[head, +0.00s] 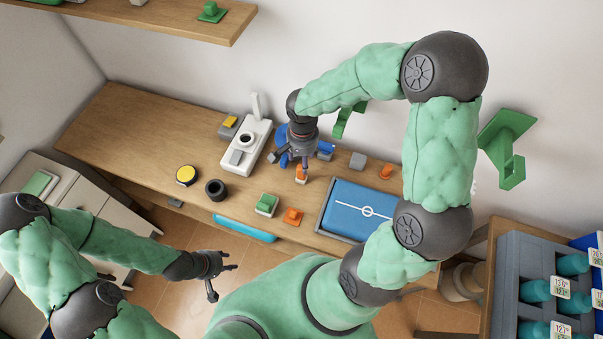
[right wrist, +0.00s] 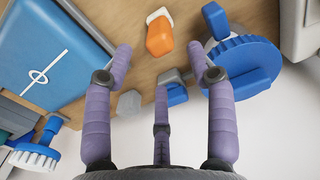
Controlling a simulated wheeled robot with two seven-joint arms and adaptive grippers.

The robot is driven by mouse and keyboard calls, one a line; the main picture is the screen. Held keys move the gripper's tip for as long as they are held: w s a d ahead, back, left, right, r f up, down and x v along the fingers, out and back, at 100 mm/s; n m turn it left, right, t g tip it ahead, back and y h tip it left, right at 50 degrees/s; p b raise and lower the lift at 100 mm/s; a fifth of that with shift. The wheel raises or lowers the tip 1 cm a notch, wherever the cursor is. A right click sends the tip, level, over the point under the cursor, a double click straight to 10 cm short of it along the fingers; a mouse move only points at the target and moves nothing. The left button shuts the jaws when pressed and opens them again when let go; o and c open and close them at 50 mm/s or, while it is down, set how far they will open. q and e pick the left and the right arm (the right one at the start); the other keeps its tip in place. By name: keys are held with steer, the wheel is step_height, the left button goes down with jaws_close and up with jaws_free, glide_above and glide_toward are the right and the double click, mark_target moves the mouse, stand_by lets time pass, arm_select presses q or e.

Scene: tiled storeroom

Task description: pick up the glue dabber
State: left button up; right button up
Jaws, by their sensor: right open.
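A small orange piece with a white end (head: 301,174) lies on the wooden bench, just below my right gripper (head: 296,164). It looks the likeliest glue dabber, though I cannot be sure from its shape. In the right wrist view the same orange-and-white piece (right wrist: 160,37) lies beyond the spread fingertips of my right gripper (right wrist: 160,62), roughly centred between them. The right gripper is open and nothing is between its fingers. My left gripper (head: 222,278) is open and empty, in front of the bench at the lower left.
A blue toothed disc (right wrist: 243,65) lies close beside the right gripper's finger. A blue-and-grey block (right wrist: 175,92) and grey block (right wrist: 128,103) are close. A blue tray (head: 345,208) and other orange pieces (head: 293,216) lie nearby. A white device (head: 240,160) stands left.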

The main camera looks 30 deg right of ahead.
mark_target(301, 174)
steer(key=shift+s+f, duration=0.1)
steer(key=shift+f, duration=0.4)
step_height(301, 174, down, 4)
steer(key=shift+a+f+b, duration=0.15)
steer(key=shift+b, duration=0.7)
jaws_close()
